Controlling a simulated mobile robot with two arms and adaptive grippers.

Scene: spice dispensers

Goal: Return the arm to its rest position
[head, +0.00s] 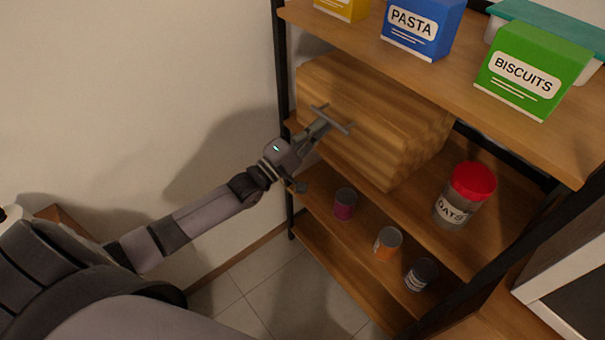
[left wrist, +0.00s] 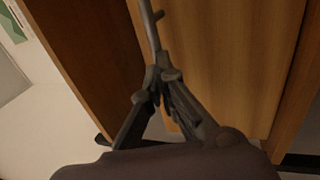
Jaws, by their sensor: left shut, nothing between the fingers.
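My left arm (head: 200,212) reaches from the lower left to the shelf unit. My left gripper (head: 318,128) is in front of the left part of a large wooden box (head: 385,110) on the middle shelf. Its fingers are shut and empty. A thin grey bar handle (head: 331,120) on the box is right by the fingertips. In the left wrist view, the closed fingers (left wrist: 157,80) point at the grey handle bar (left wrist: 149,35) in front of a wooden face (left wrist: 220,60). Whether they touch the bar, I cannot tell. My right gripper is in neither view.
Blue pasta (head: 422,28) and green biscuits (head: 533,70) boxes stand on the upper shelf. An oats jar (head: 455,210) with red lid stands right of the wooden box. Several cans, one purple (head: 345,204), stand lower. Left of the black shelf post (head: 281,60) is free room before the wall.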

